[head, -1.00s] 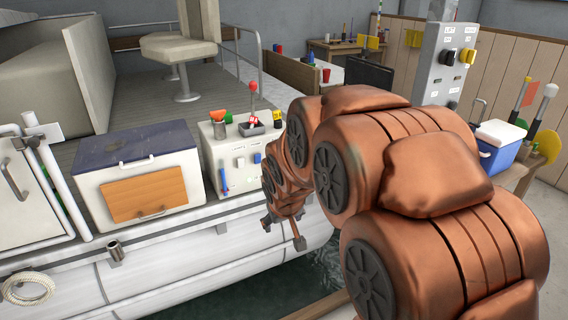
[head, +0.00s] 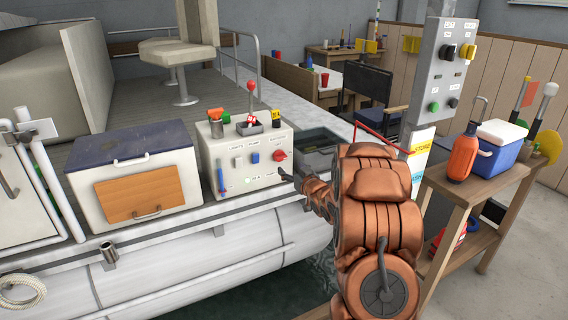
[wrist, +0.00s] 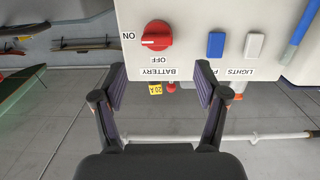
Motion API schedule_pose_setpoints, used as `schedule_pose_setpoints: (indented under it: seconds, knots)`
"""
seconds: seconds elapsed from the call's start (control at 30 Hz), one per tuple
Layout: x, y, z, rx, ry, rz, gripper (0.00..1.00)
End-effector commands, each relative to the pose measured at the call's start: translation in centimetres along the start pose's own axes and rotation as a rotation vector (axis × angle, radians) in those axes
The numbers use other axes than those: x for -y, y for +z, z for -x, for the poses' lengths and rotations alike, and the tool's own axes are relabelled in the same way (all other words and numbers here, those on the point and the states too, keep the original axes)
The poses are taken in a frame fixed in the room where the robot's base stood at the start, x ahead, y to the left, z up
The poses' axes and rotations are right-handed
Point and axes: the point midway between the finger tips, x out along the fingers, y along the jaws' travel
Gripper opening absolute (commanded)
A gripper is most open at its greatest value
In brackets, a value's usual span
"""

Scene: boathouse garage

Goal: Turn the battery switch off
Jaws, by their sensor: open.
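The battery switch is a red rotary knob (wrist: 157,36) on the white console (head: 240,160); it also shows in the head view (head: 280,155). The wrist picture is upside down. There the knob's grip bar lies level, in line with the word ON at its left; OFF and BATTERY are printed below it. My gripper (wrist: 162,82) is open and empty, its two fingers apart, below the knob in that view and not touching it. In the head view my gripper (head: 285,174) is small and dark, just below the knob, near the panel's lower right.
A blue switch (wrist: 216,44) and a white lights switch (wrist: 254,45) sit beside the knob. A blue handle (head: 220,177) is at the console's left. A red-knobbed lever (head: 251,86) and a cup of tools (head: 216,127) stand on top. A wooden cart (head: 462,190) stands right.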

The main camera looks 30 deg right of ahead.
Motion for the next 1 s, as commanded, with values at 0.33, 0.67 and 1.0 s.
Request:
schedule_pose_setpoints:
  seconds: [0.33,0.67,1.0]
  knots:
    - [-0.7,0.3,-0.5,-0.074,-0.024,-0.019,0.73]
    - [-0.6,0.2,-3.5,-0.069,-0.024,-0.018,0.73]
    - [-0.5,-0.2,-7.3,-0.07,-0.024,-0.017,0.73]
